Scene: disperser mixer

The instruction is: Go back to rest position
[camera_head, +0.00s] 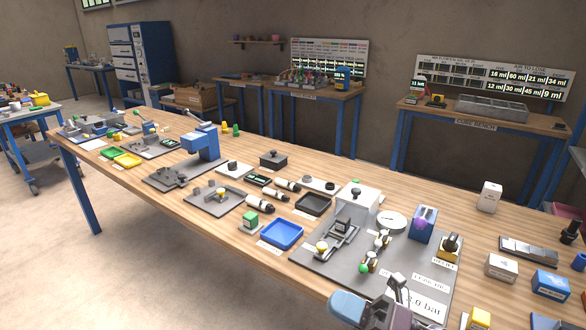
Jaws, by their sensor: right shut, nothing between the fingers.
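My right gripper (398,292) shows at the bottom edge, right of centre, over the front of the long wooden workbench (200,252). It is shut with nothing in it. Its arm is mostly cut off by the frame's bottom edge. It is in front of a grey plate (312,258) that carries small fixtures and a "3.0 bar" label (425,303). I cannot tell its exact height above the bench. My left gripper is not in view.
Near the gripper are a yellow-topped block (479,318), a blue box (550,284) and a white box (502,267). A blue tray (281,234) and a blue press (205,145) stand further left. The floor (45,260) before the bench is clear.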

